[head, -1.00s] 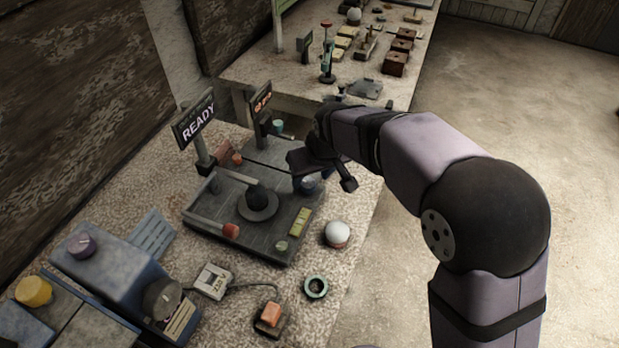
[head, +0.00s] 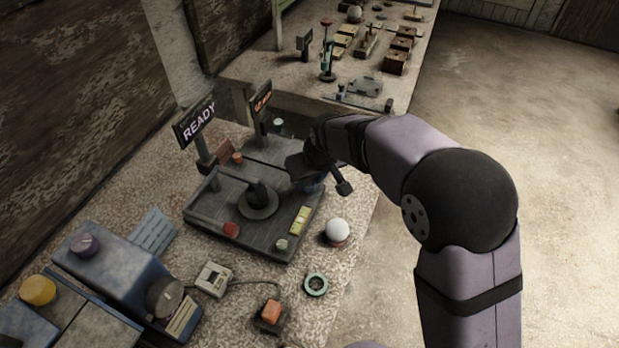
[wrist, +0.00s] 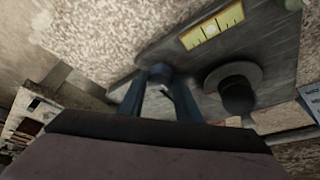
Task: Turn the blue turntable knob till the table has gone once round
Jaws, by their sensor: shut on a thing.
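The turntable (head: 258,212) is a dark disc on a grey machine base, with a black rounded piece (head: 257,192) standing on it. In the wrist view the disc (wrist: 245,72) and black piece (wrist: 238,97) lie right of my fingers. The blue knob (wrist: 158,68) is at the base's edge, between the fingertips of my gripper (wrist: 160,80). My gripper is shut on the knob. In the head view my gripper (head: 315,184) is at the base's right side, and the arm largely hides the knob.
A white sphere (head: 337,230) on a reddish seat and a green ring (head: 316,284) lie close by. A READY sign (head: 196,120) and an orange-lettered sign (head: 262,100) stand behind. A red-button box (head: 271,312) and blue control box (head: 120,265) are in front. The floor at right is clear.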

